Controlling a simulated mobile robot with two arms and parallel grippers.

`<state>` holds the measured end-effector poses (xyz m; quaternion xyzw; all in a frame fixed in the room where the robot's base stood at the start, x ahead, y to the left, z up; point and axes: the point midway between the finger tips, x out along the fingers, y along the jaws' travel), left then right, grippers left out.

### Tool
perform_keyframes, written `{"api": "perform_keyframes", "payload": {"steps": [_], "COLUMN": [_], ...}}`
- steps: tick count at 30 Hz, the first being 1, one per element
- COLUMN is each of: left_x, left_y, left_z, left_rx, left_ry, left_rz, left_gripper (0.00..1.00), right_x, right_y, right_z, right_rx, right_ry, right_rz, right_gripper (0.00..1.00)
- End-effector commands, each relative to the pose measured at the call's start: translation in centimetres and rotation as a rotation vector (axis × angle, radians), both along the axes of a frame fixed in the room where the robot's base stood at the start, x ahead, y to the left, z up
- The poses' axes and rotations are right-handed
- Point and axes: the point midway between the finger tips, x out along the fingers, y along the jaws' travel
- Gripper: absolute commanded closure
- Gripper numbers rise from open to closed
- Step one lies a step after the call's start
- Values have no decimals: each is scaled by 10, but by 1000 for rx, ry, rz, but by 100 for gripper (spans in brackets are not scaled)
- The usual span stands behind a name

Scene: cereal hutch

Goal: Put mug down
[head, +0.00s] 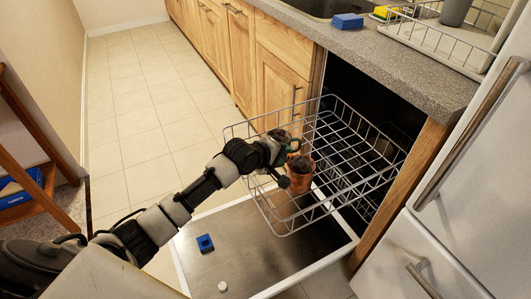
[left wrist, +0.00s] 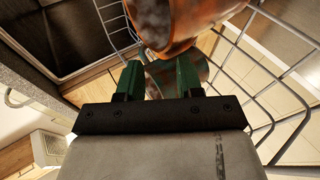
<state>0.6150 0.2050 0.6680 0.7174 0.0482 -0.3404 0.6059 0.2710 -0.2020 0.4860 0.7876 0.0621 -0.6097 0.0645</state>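An orange-brown mug (head: 301,167) is at the near left part of the wire dishwasher rack (head: 262,200); I cannot tell whether it rests on the wires. My left gripper (head: 282,147) is right beside the mug on its far left side. In the left wrist view the mug (left wrist: 166,22) is just beyond the green fingertips (left wrist: 160,72), its rounded side and rim cut off by the top edge. The fingers stand apart. A shiny curved surface shows between and behind them, and I cannot tell what it is. My right gripper is out of view.
The dishwasher door (head: 250,250) lies open below the rack, with a blue block (head: 205,243) and a small white piece (head: 222,286) on it. The counter (head: 400,62) holds a dish rack (head: 440,45) and a blue sponge (head: 347,21). A fridge (head: 465,180) stands right.

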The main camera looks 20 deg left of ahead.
Motion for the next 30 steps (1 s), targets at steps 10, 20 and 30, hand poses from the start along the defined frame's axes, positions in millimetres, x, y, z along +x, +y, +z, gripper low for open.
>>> {"api": "perform_keyframes", "payload": {"steps": [10, 20, 30], "left_x": [-50, -75, -76], "left_y": [23, 33, 34], "left_z": [37, 54, 54], "left_rx": [2, 0, 0], "left_ry": [2, 1, 1], "left_rz": [0, -1, 0], "left_gripper": [64, 64, 64], "right_x": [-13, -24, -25], "right_y": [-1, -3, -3], "right_z": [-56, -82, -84], "right_rx": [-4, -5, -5], "right_ry": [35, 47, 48], "right_rz": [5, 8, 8], "right_gripper": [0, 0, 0]}}
